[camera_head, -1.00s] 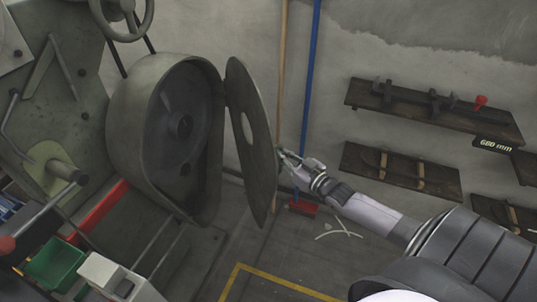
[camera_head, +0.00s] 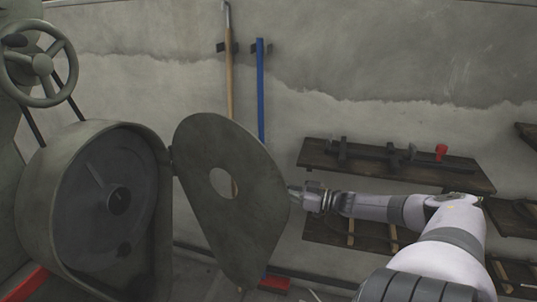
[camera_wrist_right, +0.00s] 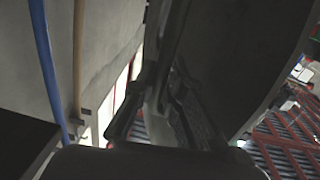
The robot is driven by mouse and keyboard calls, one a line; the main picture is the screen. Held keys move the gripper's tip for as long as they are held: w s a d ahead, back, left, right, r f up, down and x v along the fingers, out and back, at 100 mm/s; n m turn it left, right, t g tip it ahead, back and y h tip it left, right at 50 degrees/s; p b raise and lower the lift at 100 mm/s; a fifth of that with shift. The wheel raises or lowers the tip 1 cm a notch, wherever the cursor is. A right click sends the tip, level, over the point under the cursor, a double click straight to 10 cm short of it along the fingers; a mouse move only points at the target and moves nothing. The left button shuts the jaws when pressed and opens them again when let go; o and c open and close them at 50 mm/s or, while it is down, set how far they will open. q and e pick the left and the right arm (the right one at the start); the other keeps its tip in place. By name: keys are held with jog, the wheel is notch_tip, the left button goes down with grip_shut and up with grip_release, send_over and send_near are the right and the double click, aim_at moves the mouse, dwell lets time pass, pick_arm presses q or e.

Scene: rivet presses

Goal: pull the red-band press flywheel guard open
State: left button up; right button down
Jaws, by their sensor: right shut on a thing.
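The flywheel guard (camera_head: 245,215) is a grey-green teardrop plate with a round hole, swung out to the right of its housing (camera_head: 40,195) in the head view. The housing stands open and shows the dark flywheel (camera_head: 105,200) inside. My right gripper (camera_head: 294,193) is shut on the guard's right edge, far from the hinge side. In the right wrist view the dark guard (camera_wrist_right: 225,60) fills the upper right, with the gripper fingers (camera_wrist_right: 160,110) at its edge. My left gripper is not in view.
A handwheel (camera_head: 42,64) sits above the housing. A wooden pole (camera_head: 229,70) and a blue pole (camera_head: 260,95) stand at the wall behind the guard. Dark wall shelves (camera_head: 320,160) lie behind my right arm. A red bar (camera_head: 25,284) shows below the housing.

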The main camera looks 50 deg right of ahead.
jog(key=shift+w+d+y, duration=0.15)
jog(key=shift+d+y, duration=0.15)
jog(key=shift+d, duration=0.2)
jog(key=c, duration=2.1)
grip_release()
jog(key=shift+o, duration=0.9)
jog(key=shift+w+a, duration=0.15)
jog(key=shift+w, duration=0.05)
jog(key=shift+s, duration=0.2)
jog(key=v, duration=1.1)
jog(key=shift+s+r, duration=0.2)
jog(key=shift+s, duration=0.15)
jog(key=shift+c, duration=0.2)
